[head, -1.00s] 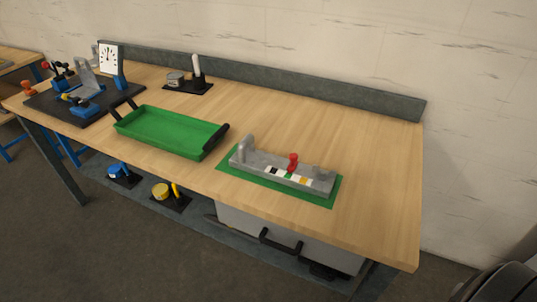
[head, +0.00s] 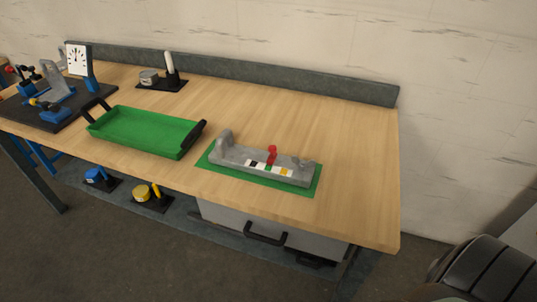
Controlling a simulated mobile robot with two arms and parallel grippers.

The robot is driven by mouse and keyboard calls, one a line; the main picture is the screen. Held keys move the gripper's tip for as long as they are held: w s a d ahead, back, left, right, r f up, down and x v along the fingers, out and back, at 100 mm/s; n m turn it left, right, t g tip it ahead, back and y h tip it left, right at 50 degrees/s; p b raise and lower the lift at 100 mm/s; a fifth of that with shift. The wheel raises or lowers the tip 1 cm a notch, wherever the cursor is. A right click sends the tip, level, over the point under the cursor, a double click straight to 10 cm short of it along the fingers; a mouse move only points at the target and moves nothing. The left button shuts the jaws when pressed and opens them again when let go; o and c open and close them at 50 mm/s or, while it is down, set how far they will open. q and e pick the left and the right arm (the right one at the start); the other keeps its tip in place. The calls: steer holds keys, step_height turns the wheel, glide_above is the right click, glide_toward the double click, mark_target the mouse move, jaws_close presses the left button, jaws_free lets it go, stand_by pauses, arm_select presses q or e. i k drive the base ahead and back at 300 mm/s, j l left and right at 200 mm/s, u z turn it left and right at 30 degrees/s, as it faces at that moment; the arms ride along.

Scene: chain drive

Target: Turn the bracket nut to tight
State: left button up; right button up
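On the black board (head: 72,116) at the bench's left end stand a grey upright plate (head: 53,80), blue blocks and a small yellow-tipped part (head: 36,103). A white dial (head: 77,60) with a pointer stands behind them. A grey fixture (head: 234,154) lies on a green mat (head: 313,185) in the middle front. It has an upright lug at its left end, a red knob (head: 272,153) and a row of coloured squares. I cannot tell which part is the bracket nut or how tight it is. Neither of my grippers is in view.
A green tray (head: 140,128) with black handles lies between the board and mat. A tin and white cylinder (head: 170,63) stand behind it. Blue and yellow items lie on the lower shelf, beside a grey drawer (head: 220,216). The bench's right part is clear.

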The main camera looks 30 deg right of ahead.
mark_target(303, 166)
steer(key=i+j, duration=0.2)
steer(key=i, duration=0.15)
steer(key=i+j+z, duration=0.1)
steer(key=z, duration=1.5)
steer(key=i+j, duration=0.05)
